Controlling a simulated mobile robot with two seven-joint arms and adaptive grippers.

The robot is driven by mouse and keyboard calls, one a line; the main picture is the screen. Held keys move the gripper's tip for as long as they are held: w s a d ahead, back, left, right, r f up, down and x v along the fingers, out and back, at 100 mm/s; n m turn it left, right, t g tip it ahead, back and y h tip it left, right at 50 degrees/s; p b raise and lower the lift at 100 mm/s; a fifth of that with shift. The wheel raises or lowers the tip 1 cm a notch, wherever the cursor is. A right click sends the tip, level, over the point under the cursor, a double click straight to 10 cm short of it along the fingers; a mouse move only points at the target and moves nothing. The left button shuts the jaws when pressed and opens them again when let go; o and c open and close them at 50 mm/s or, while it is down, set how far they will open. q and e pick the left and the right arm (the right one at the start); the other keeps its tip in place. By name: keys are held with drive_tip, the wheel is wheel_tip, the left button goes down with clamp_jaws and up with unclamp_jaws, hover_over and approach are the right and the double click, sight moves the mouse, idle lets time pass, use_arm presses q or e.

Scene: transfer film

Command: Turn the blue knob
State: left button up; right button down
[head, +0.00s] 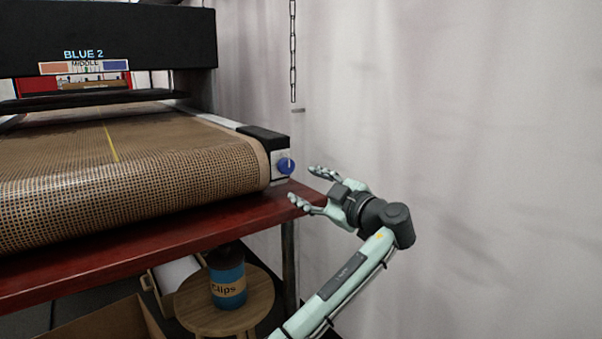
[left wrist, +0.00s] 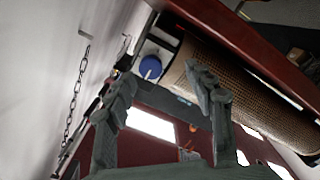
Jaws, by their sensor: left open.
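The blue knob (head: 285,166) sits on the front face of a white and black box at the right end of the conveyor. It has a pale pointer line. In the left wrist view the blue knob (left wrist: 151,67) shows beyond the fingers, with its pale pointer line visible. My left gripper (head: 307,186) is open and empty, just right of the knob and a little lower in the head view. In the left wrist view the fingers of my left gripper (left wrist: 160,88) are spread to either side, apart from the knob. My right gripper is not in view.
A mesh conveyor belt (head: 130,170) runs over a red table (head: 150,248). A round wooden stool (head: 255,300) below holds a blue jar (head: 227,270) labelled Clips. A chain (head: 293,50) hangs near the pale curtain (head: 460,120). Room right of the table is clear.

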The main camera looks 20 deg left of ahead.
sight(289, 168)
use_arm(q)
drive_tip(key=shift+n+y, duration=0.3)
drive_tip(key=shift+n, duration=0.1)
drive_tip(key=w+a, duration=0.1)
drive_tip(key=w+a+r, duration=0.1)
drive_tip(key=w+a, duration=0.1)
drive_tip(key=w+a+r, duration=0.1)
drive_tip(key=a, duration=0.1)
drive_tip(key=shift+w+a+r, duration=0.1)
drive_tip(key=shift+w, duration=0.25)
drive_tip(key=shift+w+a, duration=0.3)
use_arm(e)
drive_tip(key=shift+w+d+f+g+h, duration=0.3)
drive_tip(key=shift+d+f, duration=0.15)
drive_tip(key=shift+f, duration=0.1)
use_arm(q)
drive_tip(key=shift+c, duration=0.5)
drive_tip(key=c, duration=1.1)
drive_tip(key=shift+o, duration=0.2)
